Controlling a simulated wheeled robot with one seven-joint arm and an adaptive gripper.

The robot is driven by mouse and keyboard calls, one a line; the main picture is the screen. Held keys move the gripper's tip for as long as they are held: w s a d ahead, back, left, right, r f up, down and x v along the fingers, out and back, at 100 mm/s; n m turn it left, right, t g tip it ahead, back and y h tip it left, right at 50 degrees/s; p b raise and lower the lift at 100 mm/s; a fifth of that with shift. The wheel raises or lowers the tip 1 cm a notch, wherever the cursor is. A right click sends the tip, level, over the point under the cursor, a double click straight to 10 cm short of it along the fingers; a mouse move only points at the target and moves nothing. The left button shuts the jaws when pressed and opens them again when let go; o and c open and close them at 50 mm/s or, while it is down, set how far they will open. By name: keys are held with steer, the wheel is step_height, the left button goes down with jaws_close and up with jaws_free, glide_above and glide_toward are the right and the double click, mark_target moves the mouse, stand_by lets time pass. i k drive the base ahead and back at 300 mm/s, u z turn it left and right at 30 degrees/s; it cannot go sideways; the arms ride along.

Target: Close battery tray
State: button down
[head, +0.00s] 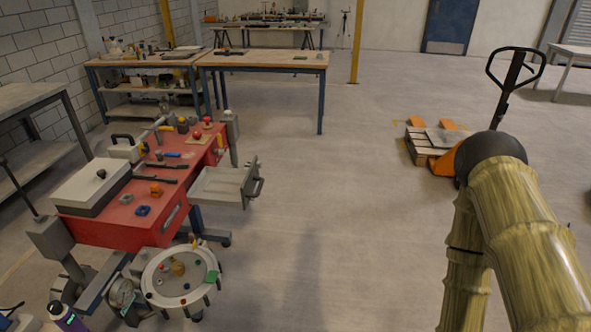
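A grey drawer-like tray (213,187) juts out to the right from the side of a red bench (125,228). It looks like the battery tray and stands pulled out, with a dark bar handle (254,186) on its outer right end. Its inside looks mostly bare from here. My arm, with a bamboo-like surface, fills the right side of the head view, well apart from the tray. My gripper is not in view.
A round white vessel (162,301) with a clamped rim stands in front of the red bench. A grey box (93,184) and small tools sit on the bench. Wooden worktables (265,60) stand behind. An orange pallet jack (444,163) is at right. The floor (330,230) between is clear.

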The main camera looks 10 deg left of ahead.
mark_target(215, 187)
steer(key=u, duration=0.05)
steer(key=i, duration=0.9)
steer(key=u, duration=0.65)
